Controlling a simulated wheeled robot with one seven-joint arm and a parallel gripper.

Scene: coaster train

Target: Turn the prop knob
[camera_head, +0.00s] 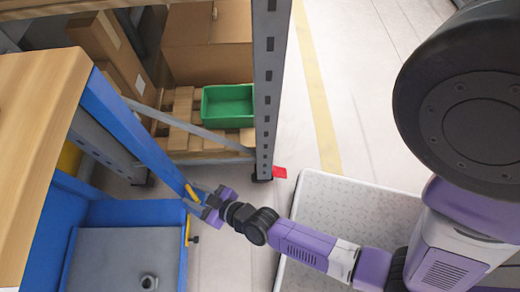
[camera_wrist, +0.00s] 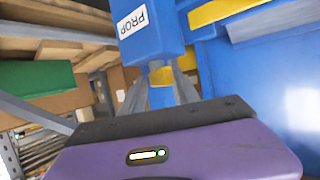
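A white label reading PROP (camera_wrist: 134,22) is on a blue housing (camera_wrist: 155,42) at the top of the wrist view. Below the housing is a yellow part (camera_wrist: 161,88), likely the prop knob, with my gripper's (camera_wrist: 160,80) grey fingers on either side of it. I cannot tell whether the fingers press on it. In the head view, my gripper (camera_head: 200,203) is at the blue post, with a yellow piece (camera_head: 192,193) by its fingertips. The fingers partly hide the contact area.
A second yellow piece with a dark knob (camera_head: 190,238) is lower on the blue frame. A wooden top (camera_head: 40,130) is at left. A green bin (camera_head: 228,105) sits on the rack.

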